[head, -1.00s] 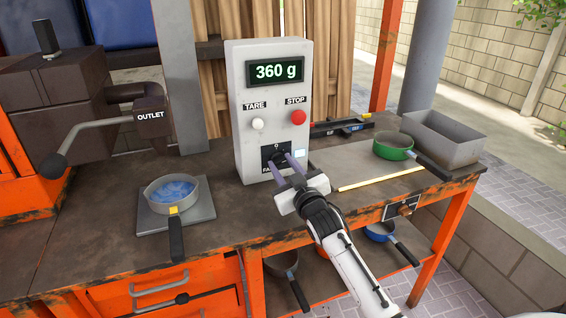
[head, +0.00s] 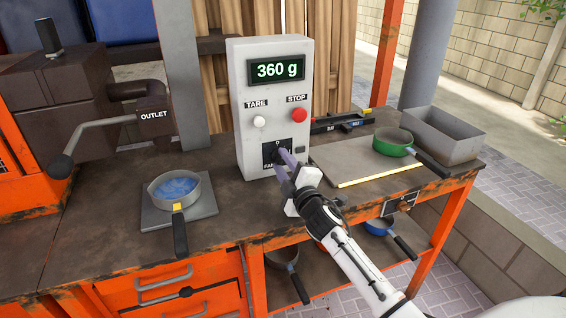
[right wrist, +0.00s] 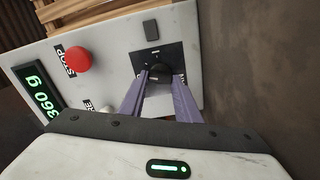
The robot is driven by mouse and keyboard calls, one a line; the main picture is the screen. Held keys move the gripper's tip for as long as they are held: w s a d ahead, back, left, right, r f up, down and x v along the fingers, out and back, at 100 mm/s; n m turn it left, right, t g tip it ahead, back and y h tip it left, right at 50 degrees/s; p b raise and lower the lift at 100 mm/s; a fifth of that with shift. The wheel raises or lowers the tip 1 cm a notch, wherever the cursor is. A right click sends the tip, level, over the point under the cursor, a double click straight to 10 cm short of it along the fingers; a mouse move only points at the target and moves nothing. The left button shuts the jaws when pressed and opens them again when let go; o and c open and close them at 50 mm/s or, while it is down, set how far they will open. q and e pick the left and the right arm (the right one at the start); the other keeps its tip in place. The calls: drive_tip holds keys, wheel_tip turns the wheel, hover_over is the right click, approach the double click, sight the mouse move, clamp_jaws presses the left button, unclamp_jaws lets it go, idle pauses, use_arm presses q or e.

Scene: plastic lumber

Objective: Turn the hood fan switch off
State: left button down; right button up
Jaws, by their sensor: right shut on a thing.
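The fan switch is a black rotary knob (right wrist: 160,72) on a black plate (head: 267,157), low on the front of the grey control box (head: 245,110). The plate's label is partly hidden by my gripper. My right gripper (head: 281,154) reaches the knob from the front right, with its two purple fingers shut on the knob's sides. In the right wrist view the fingers close around the knob from below. A small square indicator (head: 300,150) beside the plate is dark; it also looks dark in the right wrist view (right wrist: 150,27). My left gripper is out of view.
The box carries a 360 g display (head: 276,70), a white TARE button (head: 259,122) and a red STOP button (head: 299,115). A pan with blue contents (head: 177,187) stands at left. A green pan (head: 393,142) and metal bin (head: 443,137) are at right.

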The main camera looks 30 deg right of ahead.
drive_tip(key=shift+n, duration=2)
drive_tip(key=o, duration=1)
drive_tip(key=shift+o, duration=0.2)
drive_tip(key=v, duration=1)
drive_tip(key=shift+s+a, duration=0.1)
drive_tip(key=shift+s, duration=0.05)
